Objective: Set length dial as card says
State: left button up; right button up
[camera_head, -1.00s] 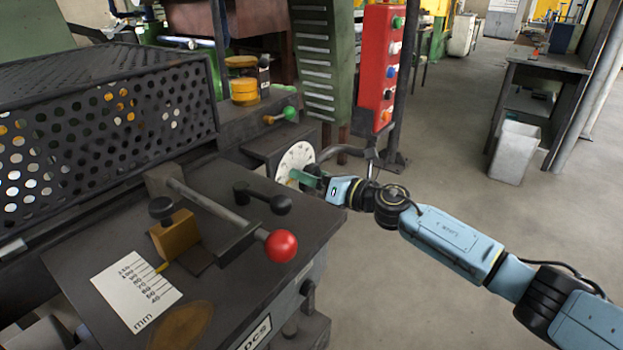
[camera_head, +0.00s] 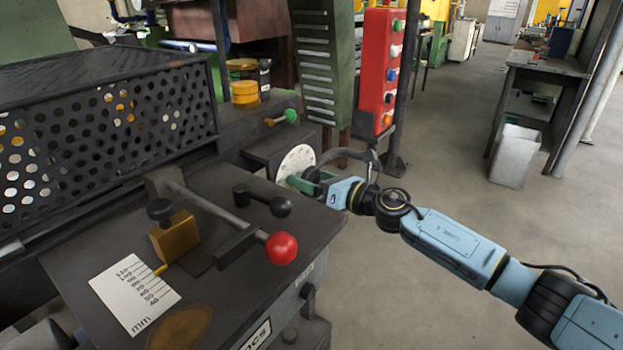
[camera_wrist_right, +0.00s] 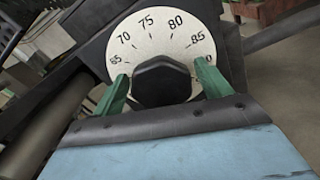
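A white card-like sheet (camera_head: 135,295) with a mm scale lies on the machine top beside a yellow pointer. My left gripper is out of view.
A lever with a red ball (camera_head: 281,248) and a short black-knobbed handle (camera_head: 280,206) stand on the machine top, left of my right gripper. A red button box (camera_head: 380,70) on a post stands behind it.

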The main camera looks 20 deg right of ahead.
jog(key=shift+o, duration=0.2)
jog(key=shift+d, duration=0.1)
jog(key=shift+s+d, duration=0.2)
jog(key=shift+s, duration=0.05)
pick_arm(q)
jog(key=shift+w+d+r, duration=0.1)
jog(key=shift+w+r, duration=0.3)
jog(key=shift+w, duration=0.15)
pick_arm(e)
jog(key=v, duration=1.2)
jog(key=shift+s+d, duration=0.2)
jog(key=shift+s, duration=0.05)
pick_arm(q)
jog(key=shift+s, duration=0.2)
